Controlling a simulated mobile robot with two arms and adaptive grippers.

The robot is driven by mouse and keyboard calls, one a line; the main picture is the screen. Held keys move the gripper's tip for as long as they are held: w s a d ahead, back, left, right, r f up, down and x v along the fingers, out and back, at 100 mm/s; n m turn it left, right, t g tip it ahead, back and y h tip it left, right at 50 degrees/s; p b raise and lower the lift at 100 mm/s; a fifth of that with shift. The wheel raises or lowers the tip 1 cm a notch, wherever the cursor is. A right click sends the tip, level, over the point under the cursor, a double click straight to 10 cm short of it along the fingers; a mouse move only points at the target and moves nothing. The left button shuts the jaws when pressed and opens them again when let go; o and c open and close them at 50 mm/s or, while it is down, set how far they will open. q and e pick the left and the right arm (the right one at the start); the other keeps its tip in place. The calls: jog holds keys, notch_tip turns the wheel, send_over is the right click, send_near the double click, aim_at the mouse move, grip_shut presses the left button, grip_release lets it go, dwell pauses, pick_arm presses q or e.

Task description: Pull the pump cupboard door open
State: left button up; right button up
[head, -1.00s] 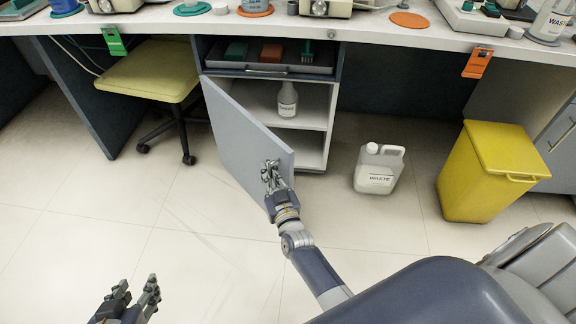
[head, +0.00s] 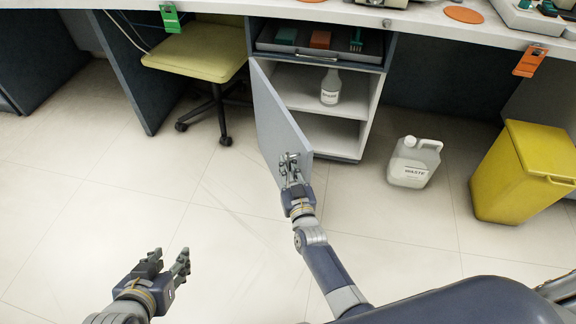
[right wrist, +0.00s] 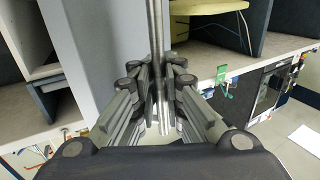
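The pump cupboard door (head: 273,120) is a flat grey panel hinged at the left side of the cupboard (head: 367,118). It stands well open, swung out into the floor space. Inside, a pale bottle (head: 330,87) stands on a shelf. My right gripper (head: 290,166) is at the door's free edge in the head view. In the right wrist view, its fingers (right wrist: 156,100) close around a vertical metal bar handle (right wrist: 155,35) beside the door panel (right wrist: 97,35). My left gripper (head: 168,262) is open and empty, low over the floor, away from the door.
A yellow-green chair (head: 195,62) stands left of the cupboard. A white waste jug (head: 412,162) and a yellow bin (head: 520,172) stand on the floor to the right. The floor left of the door is clear.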

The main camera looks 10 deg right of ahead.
jog(key=shift+s, duration=0.2)
jog(key=s, duration=1.2)
jog(key=shift+c, duration=0.3)
